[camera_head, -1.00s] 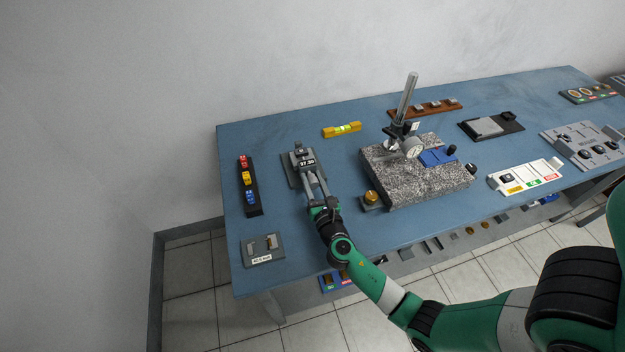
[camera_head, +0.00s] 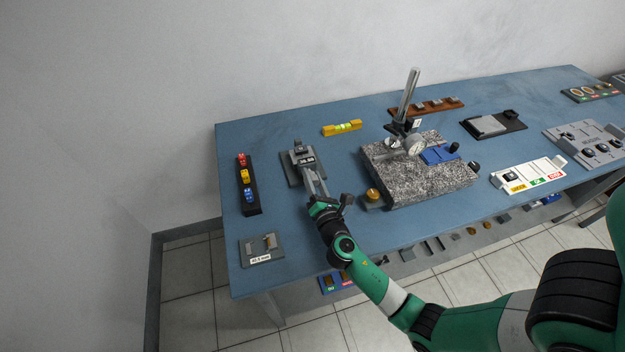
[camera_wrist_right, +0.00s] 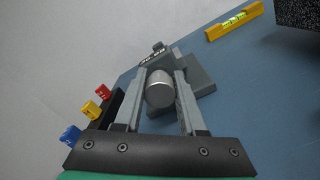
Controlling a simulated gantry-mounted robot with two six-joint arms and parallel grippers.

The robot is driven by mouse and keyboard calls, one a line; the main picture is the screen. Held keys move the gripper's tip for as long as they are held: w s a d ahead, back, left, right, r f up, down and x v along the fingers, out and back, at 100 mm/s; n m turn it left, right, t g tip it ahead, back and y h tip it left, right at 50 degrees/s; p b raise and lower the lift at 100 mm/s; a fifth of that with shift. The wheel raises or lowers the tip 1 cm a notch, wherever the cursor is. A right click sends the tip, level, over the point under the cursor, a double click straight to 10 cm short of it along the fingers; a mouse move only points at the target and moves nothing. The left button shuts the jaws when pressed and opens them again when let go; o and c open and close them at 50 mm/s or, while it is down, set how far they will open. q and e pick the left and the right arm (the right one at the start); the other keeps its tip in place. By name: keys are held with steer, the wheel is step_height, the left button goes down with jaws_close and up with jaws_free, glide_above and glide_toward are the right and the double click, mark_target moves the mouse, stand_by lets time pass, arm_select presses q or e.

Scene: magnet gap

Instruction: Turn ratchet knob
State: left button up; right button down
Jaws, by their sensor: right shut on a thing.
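The grey measuring device with a small digital display (camera_head: 306,160) stands on a grey base plate near the left part of the blue bench. Its round metal ratchet knob (camera_wrist_right: 160,88) shows in the right wrist view, end-on. My right gripper (camera_wrist_right: 160,76) is shut on the knob, with one finger on each side of it. In the head view my right gripper (camera_head: 311,175) reaches the device from the bench's front side, and the knob is hidden between the fingers. My left gripper is not in view.
A rack with red, yellow and blue pieces (camera_head: 248,186) stands left of the device. A plate with a labelled gap (camera_head: 261,248) lies at the front left. A yellow level (camera_head: 342,128) lies behind. A granite block (camera_head: 425,180) with a dial stand is to the right.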

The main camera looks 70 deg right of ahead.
steer(key=m+b, duration=0.1)
steer(key=m, duration=0.3)
steer(key=shift+f+m+b, duration=0.1)
steer(key=shift+m+b, duration=0.2)
steer(key=shift+b, duration=0.1)
steer(key=m+b, duration=0.1)
steer(key=m, duration=0.2)
steer(key=shift+m+b, duration=0.35)
steer(key=shift+m, duration=0.05)
steer(key=m+b, duration=0.2)
steer(key=m, duration=0.2)
steer(key=shift+m+b, duration=1.05)
steer(key=shift+m, duration=1.15)
steer(key=c, duration=0.5)
jaws_free()
